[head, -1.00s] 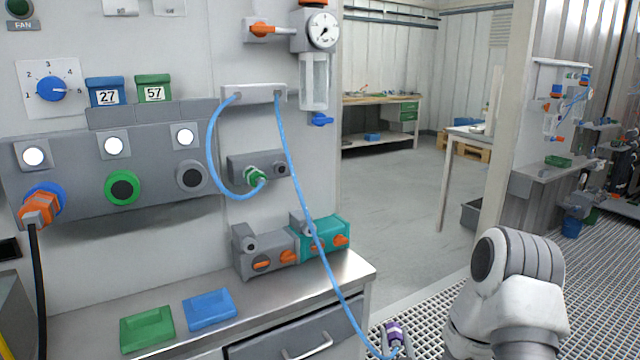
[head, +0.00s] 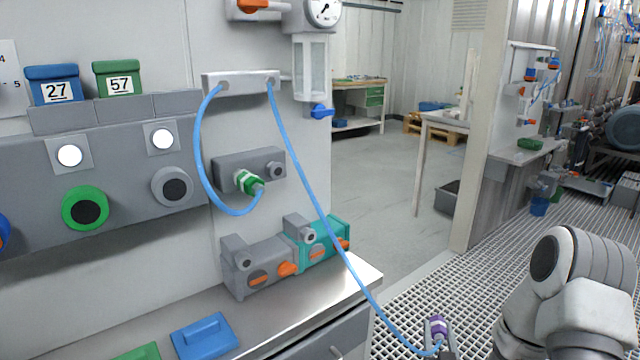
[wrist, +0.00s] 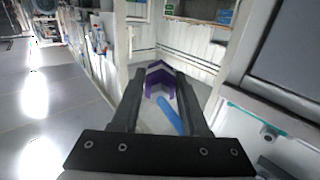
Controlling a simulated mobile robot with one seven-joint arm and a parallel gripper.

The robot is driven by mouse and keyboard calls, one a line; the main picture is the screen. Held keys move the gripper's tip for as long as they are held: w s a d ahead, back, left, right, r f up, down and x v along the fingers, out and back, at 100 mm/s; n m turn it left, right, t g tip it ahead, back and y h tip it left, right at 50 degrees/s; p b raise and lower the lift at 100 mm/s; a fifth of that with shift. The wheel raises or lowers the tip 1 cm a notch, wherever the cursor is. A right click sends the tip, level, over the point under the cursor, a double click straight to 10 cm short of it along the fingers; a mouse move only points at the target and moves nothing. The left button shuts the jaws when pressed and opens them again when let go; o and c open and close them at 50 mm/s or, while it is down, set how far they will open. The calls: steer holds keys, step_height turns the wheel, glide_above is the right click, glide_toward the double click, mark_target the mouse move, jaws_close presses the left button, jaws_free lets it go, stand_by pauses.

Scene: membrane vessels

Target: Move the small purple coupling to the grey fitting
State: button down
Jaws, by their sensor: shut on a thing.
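The small purple coupling (head: 438,326) has a pale band and is on the end of a blue hose (head: 318,222). My gripper (head: 437,342) is shut on it at the lower right of the head view, over the grated floor. In the wrist view the purple coupling (wrist: 158,82) sits between the fingertips (wrist: 160,78). On the wall block (head: 232,168) a green coupling (head: 248,182) is plugged in, with a small grey port (head: 277,171) beside it. On the bench, a grey unit (head: 262,268) and a teal unit (head: 325,240) each carry a grey port. I cannot tell which port is the grey fitting.
The hose runs from a pale manifold (head: 240,82) on the wall and hangs in front of the teal unit. The grated floor (head: 405,300) right of the bench is open.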

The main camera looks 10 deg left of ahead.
steer(key=shift+d+f, duration=0.15)
steer(key=shift+d, duration=0.2)
steer(key=shift+a+r+p, duration=0.2)
steer(key=shift+r+p, duration=0.1)
steer(key=shift+r, duration=0.05)
steer(key=s+a+r+n+g+y+p, duration=0.2)
steer(key=a+r+n+y+p, duration=0.3)
steer(key=a+r+p, duration=0.6)
steer(key=s+a+r+n+g+y+p, duration=0.2)
steer(key=a+r+y+p, duration=0.6)
steer(key=r, duration=1.4)
steer(key=a+n+g+p, duration=0.2)
steer(key=a+p, duration=0.2)
steer(key=a, duration=0.4)
steer(key=shift+n+y+p, duration=0.3)
steer(key=shift+n, duration=0.1)
steer(key=shift+a, duration=0.1)
steer(key=shift+p+x, duration=0.45)
steer(key=shift+x, duration=2.4)
steer(key=shift+f+b, duration=0.15)
steer(key=shift+b, duration=1.05)
